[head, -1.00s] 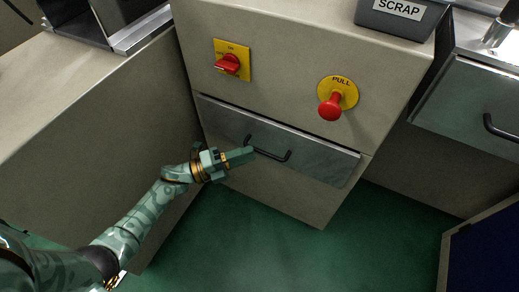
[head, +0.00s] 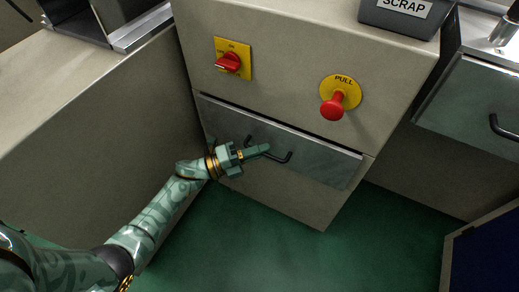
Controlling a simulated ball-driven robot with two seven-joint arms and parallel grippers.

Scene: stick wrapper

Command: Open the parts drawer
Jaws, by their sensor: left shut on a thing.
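The parts drawer (head: 320,158) is a grey metal front in the beige cabinet, below the red switch and the red knob. It looks closed, with its face about flush with the cabinet. Its dark bar handle (head: 284,158) sits left of the middle of the front. My left gripper (head: 266,148) reaches in from the left with its fingers at the handle and is shut on it. The fingers hide part of the bar. My right gripper is not in view.
A red pull knob (head: 333,106) and a red rotary switch (head: 228,62) stick out above the drawer. A scrap bin (head: 400,16) stands on top. Another handled drawer (head: 475,95) is at the right. Green floor (head: 250,235) below is clear.

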